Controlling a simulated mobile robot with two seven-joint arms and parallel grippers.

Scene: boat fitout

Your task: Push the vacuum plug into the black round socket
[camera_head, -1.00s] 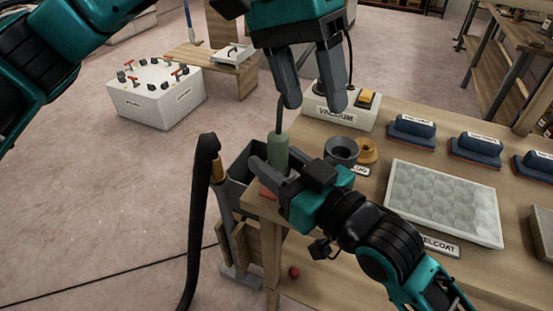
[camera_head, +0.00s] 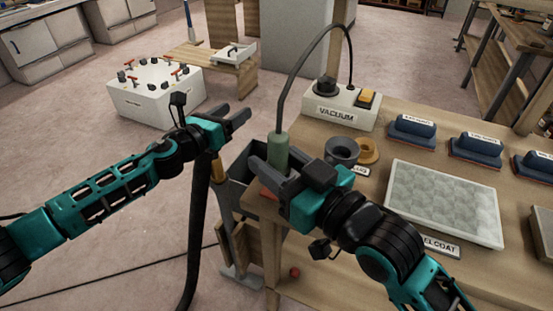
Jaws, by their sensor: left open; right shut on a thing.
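The green vacuum plug (camera_head: 279,151) stands roughly upright in my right gripper (camera_head: 268,178), which is shut on it at the near left corner of the workbench. My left gripper (camera_head: 240,118) is open and empty, left of the plug and over the floor side. The plug's lower end is partly hidden by my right gripper.
A yellow switch (camera_head: 366,97) sits right of the socket. Blue sanding blocks (camera_head: 411,130) and a pale panel (camera_head: 444,203) occupy the workbench (camera_head: 367,197). A black hose (camera_head: 195,232) hangs at left.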

